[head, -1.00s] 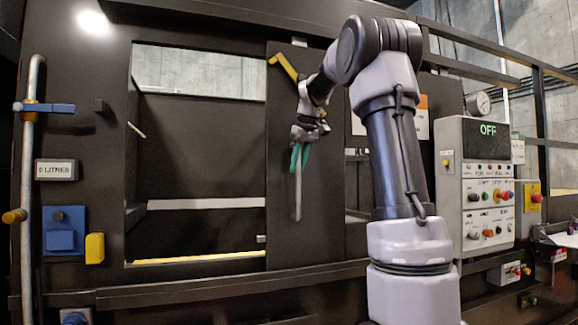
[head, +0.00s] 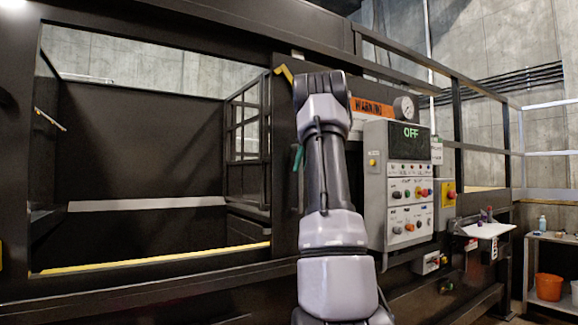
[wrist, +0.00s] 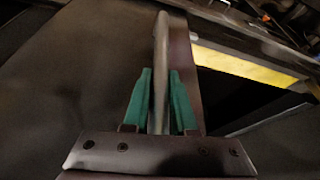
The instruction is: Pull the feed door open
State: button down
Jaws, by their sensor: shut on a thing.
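The feed door (head: 284,205) is a dark sliding panel at the right side of a wide rectangular opening (head: 150,262), much of it hidden behind my arm. A yellow lever (head: 285,73) sits near its top edge. In the wrist view, the door's vertical grey bar handle (wrist: 161,45) stands between the green fingers of my gripper (wrist: 160,100). My gripper is shut on this handle. In the head view only a bit of a green finger (head: 298,158) shows beside my arm.
The grey control panel (head: 398,190) reads OFF, just right of my arm, with a gauge (head: 404,108) above it. A yellow strip (head: 150,264) lines the opening's lower edge. A small shelf (head: 488,230) and an orange bucket (head: 548,287) stand farther right.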

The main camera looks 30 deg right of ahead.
jog(key=shift+d, duration=0.4)
jog(key=c, duration=0.7)
grip_release()
jog(key=shift+c, duration=0.2)
jog(key=v, duration=1)
jog(key=shift+r, duration=0.35)
